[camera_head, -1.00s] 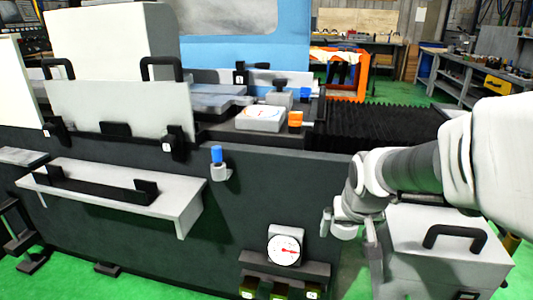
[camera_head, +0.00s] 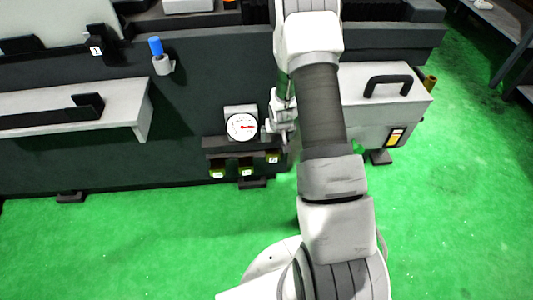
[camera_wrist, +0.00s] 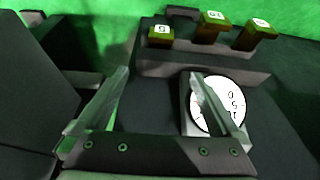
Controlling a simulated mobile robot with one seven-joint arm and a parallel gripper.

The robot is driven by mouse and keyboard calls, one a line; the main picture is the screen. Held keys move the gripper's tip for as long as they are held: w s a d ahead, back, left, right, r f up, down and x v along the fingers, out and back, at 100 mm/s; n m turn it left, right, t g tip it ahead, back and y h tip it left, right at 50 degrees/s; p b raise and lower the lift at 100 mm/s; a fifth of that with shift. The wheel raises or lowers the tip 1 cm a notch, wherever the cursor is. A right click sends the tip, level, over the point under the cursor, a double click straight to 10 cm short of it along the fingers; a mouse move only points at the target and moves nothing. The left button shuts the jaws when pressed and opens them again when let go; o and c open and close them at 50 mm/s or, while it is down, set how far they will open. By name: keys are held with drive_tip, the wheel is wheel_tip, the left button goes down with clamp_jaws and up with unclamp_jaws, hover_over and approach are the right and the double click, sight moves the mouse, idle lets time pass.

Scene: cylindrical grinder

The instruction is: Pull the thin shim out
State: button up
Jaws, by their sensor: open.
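Three olive-yellow labelled pieces (camera_head: 246,171) sit under the dark ledge below the round dial gauge (camera_head: 241,126). In the wrist view they show at the top as a left piece (camera_wrist: 159,38), a middle piece (camera_wrist: 212,27) and a right piece (camera_wrist: 256,36). Their labels are too small to read surely, and I cannot tell which is the thin shim. My gripper (camera_wrist: 160,75) is open and empty, apart from the pieces. Its right finger crosses in front of the dial gauge (camera_wrist: 225,105) in the wrist view. In the head view my gripper (camera_head: 278,122) is just right of the dial.
The dark ledge (camera_wrist: 150,68) lies between my fingertips and the pieces in the wrist view. A grey box with a black handle (camera_head: 380,100) stands right of my arm. A grey shelf (camera_head: 70,112) juts out at left. Green floor (camera_head: 130,235) is open in front.

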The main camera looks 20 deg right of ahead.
sight(273, 154)
drive_tip(key=b+x, duration=0.2)
drive_tip(key=x, duration=0.4)
drive_tip(key=b+x, duration=0.2)
drive_tip(key=x, duration=0.5)
drive_tip(key=s+b+x, duration=0.1)
drive_tip(key=b+x, duration=0.1)
drive_tip(key=x, duration=0.4)
drive_tip(key=shift+a+f, duration=0.15)
drive_tip(key=shift+f, duration=0.4)
drive_tip(key=shift+c, duration=0.2)
clamp_jaws()
